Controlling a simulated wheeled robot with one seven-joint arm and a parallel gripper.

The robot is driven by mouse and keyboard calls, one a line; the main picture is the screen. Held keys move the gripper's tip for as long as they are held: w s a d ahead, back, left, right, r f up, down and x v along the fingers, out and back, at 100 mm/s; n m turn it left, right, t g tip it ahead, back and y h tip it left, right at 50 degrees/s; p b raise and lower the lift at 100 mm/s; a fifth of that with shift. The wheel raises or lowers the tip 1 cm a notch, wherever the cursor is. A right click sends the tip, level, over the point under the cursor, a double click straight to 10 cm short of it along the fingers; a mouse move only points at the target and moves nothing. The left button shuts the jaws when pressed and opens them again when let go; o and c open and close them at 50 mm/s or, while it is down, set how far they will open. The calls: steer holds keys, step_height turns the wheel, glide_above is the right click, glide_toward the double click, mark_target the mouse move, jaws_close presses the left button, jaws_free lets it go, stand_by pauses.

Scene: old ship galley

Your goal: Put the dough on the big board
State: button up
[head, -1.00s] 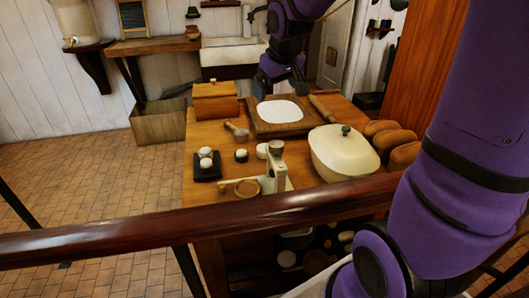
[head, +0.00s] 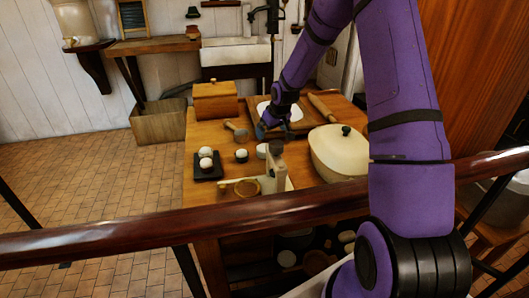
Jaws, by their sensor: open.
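The big board (head: 250,107) lies at the back of the wooden table, with a flat white round patch on it, now partly hidden by my arm. Pale round lumps that may be the dough sit nearer: two (head: 206,158) on a small dark tray (head: 204,174), one (head: 241,154) in a small dark holder. A pale low round piece (head: 262,150) sits beside the upright wooden stand. I cannot tell for sure which is the dough. My gripper (head: 263,131) is open, low over the board's front edge, just behind the pale round piece. It holds nothing visible.
A lidded cream pot (head: 338,152) stands to the right and a rolling pin (head: 322,107) behind it. A wooden box (head: 215,100) is at the back left. A wooden stand (head: 276,168) stands in front. A dark rail (head: 180,223) crosses before the table.

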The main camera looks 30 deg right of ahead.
steer(key=f, duration=0.2)
glide_toward(263, 150)
step_height(263, 150, down, 3)
steer(key=shift+w+d+r, duration=0.1)
steer(key=shift+d+r, duration=0.1)
steer(key=shift+a+x, duration=0.2)
steer(key=shift+x, duration=2.6)
steer(key=shift+w, duration=0.15)
steer(key=shift+r, duration=0.1)
steer(key=c, duration=1.1)
